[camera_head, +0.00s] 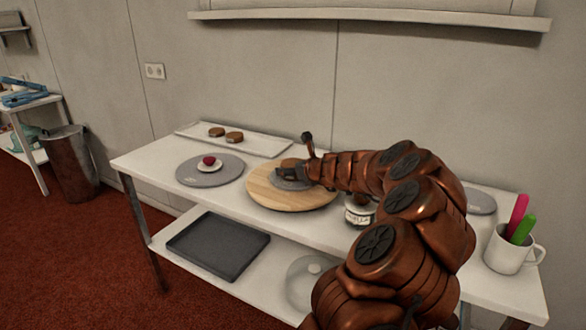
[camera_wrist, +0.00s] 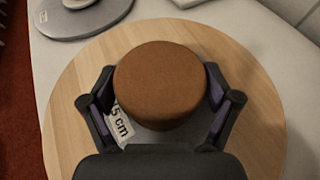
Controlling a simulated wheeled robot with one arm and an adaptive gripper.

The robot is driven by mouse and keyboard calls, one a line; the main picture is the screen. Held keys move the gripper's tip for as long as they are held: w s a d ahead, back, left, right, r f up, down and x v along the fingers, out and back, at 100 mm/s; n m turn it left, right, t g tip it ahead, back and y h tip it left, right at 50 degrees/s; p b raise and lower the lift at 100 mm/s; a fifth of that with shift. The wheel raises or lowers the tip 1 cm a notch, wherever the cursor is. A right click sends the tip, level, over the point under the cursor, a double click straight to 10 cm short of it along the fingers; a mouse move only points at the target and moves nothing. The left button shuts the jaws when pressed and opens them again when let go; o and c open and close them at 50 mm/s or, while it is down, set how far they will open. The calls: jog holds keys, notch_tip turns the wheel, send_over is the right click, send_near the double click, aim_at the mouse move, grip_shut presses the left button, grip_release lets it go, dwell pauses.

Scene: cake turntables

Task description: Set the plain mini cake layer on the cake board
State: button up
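The plain mini cake layer (camera_wrist: 161,82) is a brown round between the two fingers of my gripper (camera_wrist: 161,90), which press against its left and right sides. It also shows in the head view (camera_head: 289,164), partly covered by the gripper. Right beneath it is a grey round cake board (camera_head: 287,184), with a "5 cm" label (camera_wrist: 121,124) showing beside the cake in the wrist view. The board lies on the wooden turntable (camera_head: 268,197). I cannot tell whether the layer touches the board or hangs slightly above it.
A grey turntable (camera_head: 222,178) left of the wooden one holds a small white piece with a red berry (camera_head: 208,161). A white tray (camera_head: 264,147) with two brown rounds is behind. A jar (camera_head: 360,211) and a mug with coloured handles (camera_head: 507,254) stand to the right.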

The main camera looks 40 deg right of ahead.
jog(key=shift+o, duration=0.6)
jog(key=shift+r, duration=0.2)
jog(key=p+v, duration=0.1)
jog(key=v, duration=1.1)
